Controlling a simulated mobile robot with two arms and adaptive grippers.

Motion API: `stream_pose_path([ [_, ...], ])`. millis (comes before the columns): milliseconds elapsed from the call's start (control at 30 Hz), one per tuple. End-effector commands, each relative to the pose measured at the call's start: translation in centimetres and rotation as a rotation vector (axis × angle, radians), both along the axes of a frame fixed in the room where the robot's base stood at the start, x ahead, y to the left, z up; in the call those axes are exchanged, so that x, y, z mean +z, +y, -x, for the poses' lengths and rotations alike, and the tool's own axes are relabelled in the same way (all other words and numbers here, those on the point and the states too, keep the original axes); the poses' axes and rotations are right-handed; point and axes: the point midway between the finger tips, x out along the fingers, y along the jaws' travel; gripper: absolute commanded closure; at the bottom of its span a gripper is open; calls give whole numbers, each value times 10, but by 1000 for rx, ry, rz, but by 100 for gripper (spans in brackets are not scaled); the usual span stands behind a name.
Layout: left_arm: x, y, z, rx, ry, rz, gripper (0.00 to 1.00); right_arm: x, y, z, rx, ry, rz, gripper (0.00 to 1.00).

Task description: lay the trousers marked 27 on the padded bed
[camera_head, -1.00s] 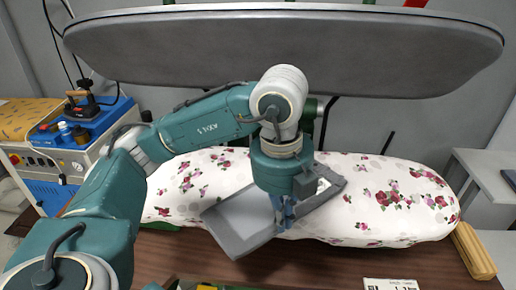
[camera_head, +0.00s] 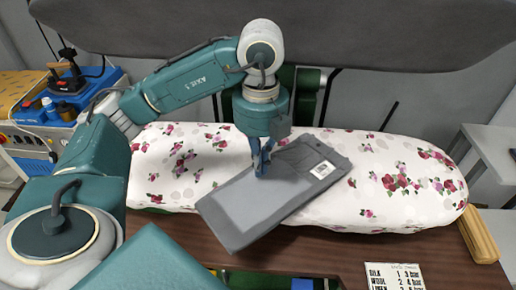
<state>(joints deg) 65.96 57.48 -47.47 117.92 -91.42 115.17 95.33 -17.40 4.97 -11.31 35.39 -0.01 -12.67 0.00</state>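The folded grey trousers (camera_head: 235,210) lie slantwise across the front middle of the padded bed (camera_head: 410,205), which has a white cover with pink flowers. Their near left corner hangs past the bed's front edge. A small white tag (camera_head: 322,169) lies on their far right end; I cannot read its number. My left gripper (camera_head: 262,172) points straight down over the trousers' upper middle, its fingertips at or just above the cloth. The fingers look close together, but whether they grip cloth is unclear. My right gripper is not in view.
A large dark grey upper press plate (camera_head: 400,42) hangs behind and above the bed. A wooden block (camera_head: 479,235) and a white printed card (camera_head: 394,277) are at the front right. A blue-topped unit with an iron (camera_head: 68,80) stands at the left. The bed's right part is clear.

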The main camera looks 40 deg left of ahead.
Motion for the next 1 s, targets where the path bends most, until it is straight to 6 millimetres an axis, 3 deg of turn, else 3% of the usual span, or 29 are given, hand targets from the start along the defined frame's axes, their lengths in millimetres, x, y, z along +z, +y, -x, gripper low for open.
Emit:
stream_pose_path([
  [167,2,25,-31,4,2,3,100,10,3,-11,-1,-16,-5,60],
  [467,4,68,-81,4,2,1,100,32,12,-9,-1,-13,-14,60],
  [600,-30,66,-77,-2,5,-1,100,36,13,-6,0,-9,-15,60],
  [767,-52,66,-78,-2,2,-1,100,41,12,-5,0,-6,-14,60],
  [1000,-50,59,-70,-2,0,0,100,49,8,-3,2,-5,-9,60],
])
